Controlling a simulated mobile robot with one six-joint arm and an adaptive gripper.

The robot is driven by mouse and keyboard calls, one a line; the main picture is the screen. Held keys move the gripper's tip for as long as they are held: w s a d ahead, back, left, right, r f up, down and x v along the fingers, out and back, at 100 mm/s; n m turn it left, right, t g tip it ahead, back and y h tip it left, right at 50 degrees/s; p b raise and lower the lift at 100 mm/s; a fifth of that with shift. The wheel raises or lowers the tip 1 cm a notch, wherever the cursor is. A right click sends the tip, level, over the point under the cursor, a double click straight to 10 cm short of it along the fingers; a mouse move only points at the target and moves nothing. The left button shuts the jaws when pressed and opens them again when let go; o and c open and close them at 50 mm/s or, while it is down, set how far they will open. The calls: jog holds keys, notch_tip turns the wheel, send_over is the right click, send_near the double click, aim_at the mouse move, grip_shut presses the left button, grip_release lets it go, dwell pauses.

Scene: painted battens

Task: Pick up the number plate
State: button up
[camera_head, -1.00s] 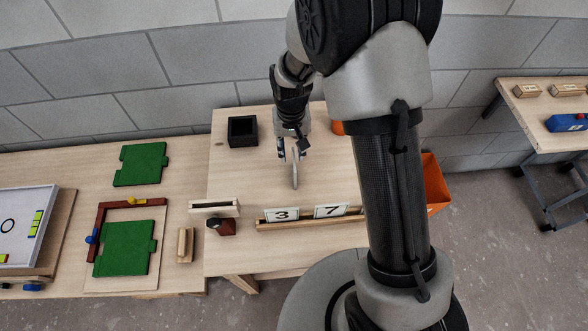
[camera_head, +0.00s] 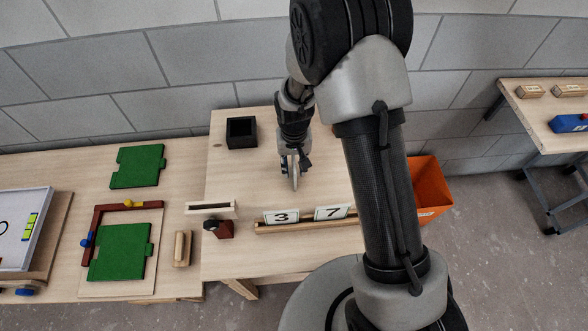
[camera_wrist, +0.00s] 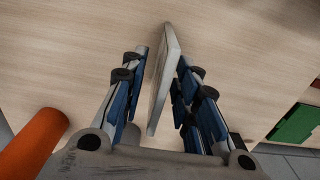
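A thin pale plate (camera_head: 295,182) stands on edge on the middle table, seen nearly edge-on; no number is visible on it. It also shows in the wrist view (camera_wrist: 163,85), between my fingers. My gripper (camera_head: 291,166) is down around the plate's far part. In the wrist view my gripper (camera_wrist: 160,68) is open, one finger on each side of the plate. A gap shows on the left side; the right finger is close, and I cannot tell if it touches. Two white number plates, the 3 (camera_head: 281,217) and the 7 (camera_head: 330,212), stand in a wooden rail (camera_head: 300,227).
A black open box (camera_head: 241,132) stands at the back left of the table. A slotted pale block (camera_head: 210,210) and a dark red block (camera_head: 221,230) are at its front left. An orange bin (camera_head: 430,188) stands right of the table. Green boards (camera_head: 122,252) lie on the left table.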

grip_shut()
dwell(0.3)
dwell(0.3)
notch_tip(320, 180, up, 20)
jog(key=p, duration=0.5)
